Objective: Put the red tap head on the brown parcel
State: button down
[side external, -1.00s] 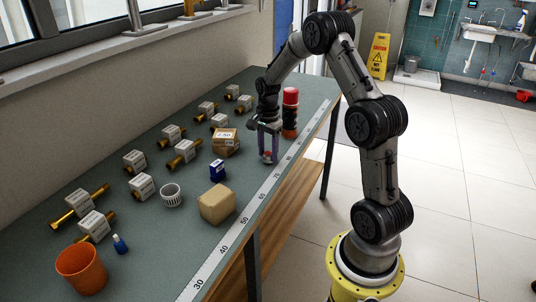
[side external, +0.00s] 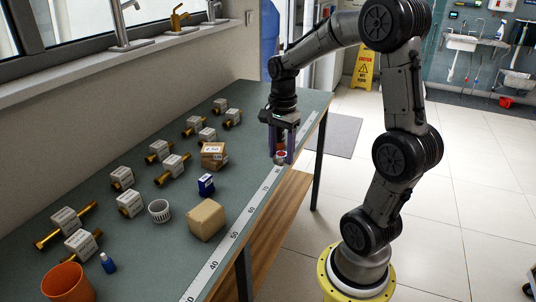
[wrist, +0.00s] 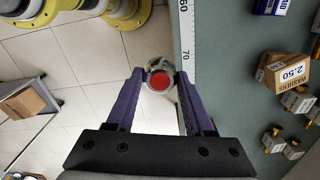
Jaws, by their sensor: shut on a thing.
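The red tap head (side external: 281,154) is held between the fingertips of my gripper (side external: 282,157), which is shut on it. In the wrist view the tap head (wrist: 160,81) shows its round red top between the two purple fingers, with floor behind it just outside the table edge. The brown parcel (side external: 207,221), a plain tan box, lies on the table near the ruler, nearer the side camera than my gripper. Nothing rests on it. It is not in the wrist view.
Several brass fittings with labelled blocks line the wall side. The ruler strip (side external: 231,240) along the front edge is clear.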

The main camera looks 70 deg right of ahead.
jog(key=shift+s+a+r+m, duration=0.15)
jog(key=shift+s+a+m, duration=0.25)
jog(key=shift+s, duration=0.15)
jog(key=a+r+n, duration=0.2)
jog(key=a+r, duration=0.2)
jog(key=a, duration=0.5)
jog(key=a+r+n, duration=0.1)
jog(key=a+r, duration=0.2)
jog(key=a, duration=0.5)
send_over(205, 209)
jog(key=f, duration=0.9)
jog(key=shift+s, duration=0.3)
jog(key=shift+w+f, duration=0.15)
jog(key=shift+f, duration=0.8)
jog(key=shift+w+f, duration=0.15)
jog(key=shift+f, duration=0.8)
jog(key=shift+c, duration=1.4)
grip_release()
jog(key=shift+f, duration=0.15)
